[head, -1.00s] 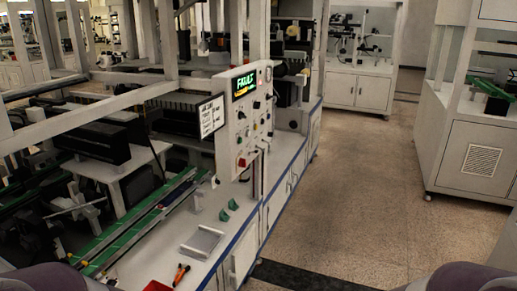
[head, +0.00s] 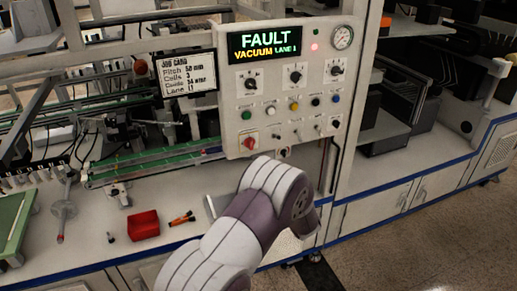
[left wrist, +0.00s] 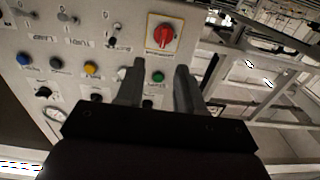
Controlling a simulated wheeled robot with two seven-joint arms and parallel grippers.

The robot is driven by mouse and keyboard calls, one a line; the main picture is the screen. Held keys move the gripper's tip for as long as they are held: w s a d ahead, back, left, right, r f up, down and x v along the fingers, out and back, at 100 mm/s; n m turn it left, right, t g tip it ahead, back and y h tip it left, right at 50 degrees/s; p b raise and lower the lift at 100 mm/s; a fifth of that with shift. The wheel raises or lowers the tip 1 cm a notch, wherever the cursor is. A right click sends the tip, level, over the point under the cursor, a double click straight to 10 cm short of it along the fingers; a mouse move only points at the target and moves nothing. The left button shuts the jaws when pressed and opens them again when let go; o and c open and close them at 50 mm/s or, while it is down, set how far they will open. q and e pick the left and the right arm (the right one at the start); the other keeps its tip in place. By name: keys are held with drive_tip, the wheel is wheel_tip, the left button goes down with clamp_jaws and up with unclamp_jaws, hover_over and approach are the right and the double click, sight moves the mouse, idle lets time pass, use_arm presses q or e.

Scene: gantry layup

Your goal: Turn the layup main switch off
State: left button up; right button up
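The main switch, a red rotary knob on a yellow plate (head: 250,141), is at the lower left of the white control panel (head: 290,85). In the left wrist view the red knob (left wrist: 163,36) sits just beyond my fingertips, and the panel appears turned around. My left gripper (left wrist: 160,64) is open and empty, its two dark fingers apart and pointing at the panel; the knob lies past the gap between them. A green button (left wrist: 158,77) shows between the fingers. In the head view my left arm's wrist hides the gripper. My right gripper is not in view.
The panel display (head: 265,46) reads FAULT, VACUUM LANE 1, and a red lamp (head: 314,46) is lit. Other knobs, buttons and toggles crowd around the switch. A job card (head: 186,74) hangs left of the panel. A red bin (head: 144,225) stands on the bench below.

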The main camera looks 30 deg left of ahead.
sight(252, 146)
use_arm(q)
drive_tip(key=p+x, duration=0.1)
drive_tip(key=x, duration=0.9)
drive_tip(key=shift+a+p, duration=0.35)
drive_tip(key=shift+w+a, duration=0.2)
drive_tip(key=shift+a, duration=0.25)
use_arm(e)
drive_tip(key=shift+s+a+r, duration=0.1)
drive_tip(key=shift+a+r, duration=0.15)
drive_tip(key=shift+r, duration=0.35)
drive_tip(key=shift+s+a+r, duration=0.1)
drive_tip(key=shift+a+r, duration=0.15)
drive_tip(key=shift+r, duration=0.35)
use_arm(q)
clamp_jaws()
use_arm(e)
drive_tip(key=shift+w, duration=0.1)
